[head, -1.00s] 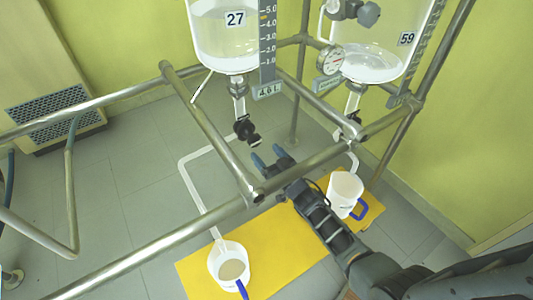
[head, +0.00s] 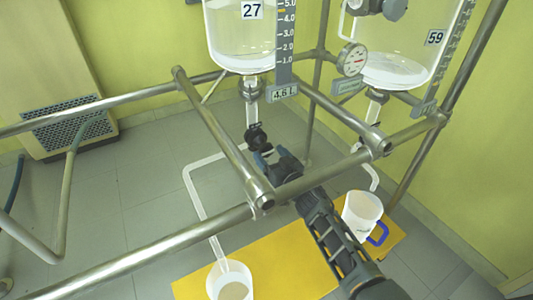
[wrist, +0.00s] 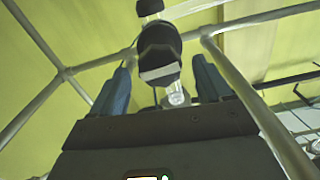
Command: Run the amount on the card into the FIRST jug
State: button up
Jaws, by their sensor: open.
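The glass reactor marked 27 (head: 240,38) holds clear liquid. A card reading 4.6 L (head: 284,93) hangs beside its scale (head: 286,45). Below its outlet is a black valve (head: 257,136), and a white tube (head: 197,190) runs from there to the left jug (head: 231,268), which has pale contents. A second white jug (head: 361,212) with a blue handle stands at right. My gripper (head: 267,157) is open just under the valve. In the wrist view the valve's dark knob (wrist: 160,55) appears between my blue fingers (wrist: 163,75), apart from both; depth is hard to judge.
Metal frame rails (head: 220,135) cross in front of and around my arm. A second reactor marked 59 (head: 400,65) with a gauge (head: 352,59) is at right. The jugs stand on a yellow mat (head: 270,262). The floor at left is clear.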

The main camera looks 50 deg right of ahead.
jog(key=shift+b+x, duration=0.35)
jog(key=shift+x, duration=1.1)
jog(key=shift+c, duration=0.2)
jog(key=c, duration=1)
jog(key=shift+n+p, duration=0.4)
jog(key=shift+n, duration=2.8)
jog(key=o, duration=1)
